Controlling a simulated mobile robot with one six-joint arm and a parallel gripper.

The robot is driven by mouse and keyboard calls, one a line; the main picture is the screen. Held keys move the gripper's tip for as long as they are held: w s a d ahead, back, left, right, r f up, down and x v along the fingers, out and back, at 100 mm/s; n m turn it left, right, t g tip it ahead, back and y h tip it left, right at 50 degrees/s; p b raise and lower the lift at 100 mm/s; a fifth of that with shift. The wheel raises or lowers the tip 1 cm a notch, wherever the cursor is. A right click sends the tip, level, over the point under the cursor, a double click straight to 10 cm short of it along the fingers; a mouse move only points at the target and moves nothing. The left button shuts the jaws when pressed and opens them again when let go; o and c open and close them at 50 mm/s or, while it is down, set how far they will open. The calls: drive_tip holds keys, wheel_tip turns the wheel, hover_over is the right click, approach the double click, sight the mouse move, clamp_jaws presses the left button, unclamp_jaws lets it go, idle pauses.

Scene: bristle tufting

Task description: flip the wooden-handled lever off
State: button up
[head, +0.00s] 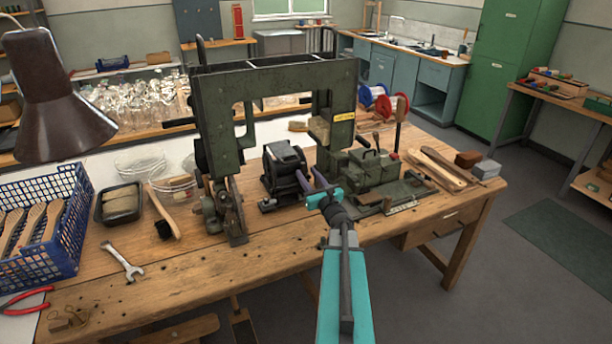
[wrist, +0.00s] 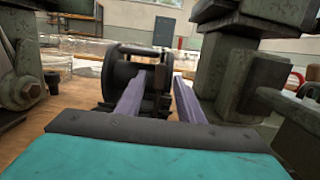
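My gripper (head: 312,182) reaches over the front of the workbench beside the black winding unit (head: 285,170). Its two purple-grey fingers are apart in the wrist view (wrist: 158,80), with nothing clearly held between them. The dark unit (wrist: 122,77) is ahead of the fingers there, and a small brown upright piece shows close by the fingertips; I cannot tell whether it is part of a lever.
The green press frame (head: 270,88) stands behind and left of my gripper. The green machine (head: 372,170) is close on the right. A blue crate (head: 75,245), a wrench (head: 122,260) and wooden brush handles (head: 437,168) lie on the bench (head: 190,280). The bench's front middle is clear.

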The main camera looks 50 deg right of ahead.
drive_tip(key=p+v, duration=0.3)
drive_tip(key=v, duration=0.9)
idle(0.6)
drive_tip(key=shift+a+f+p, duration=0.1)
drive_tip(key=shift+a+p, duration=0.05)
drive_tip(key=shift+p, duration=0.15)
idle(0.4)
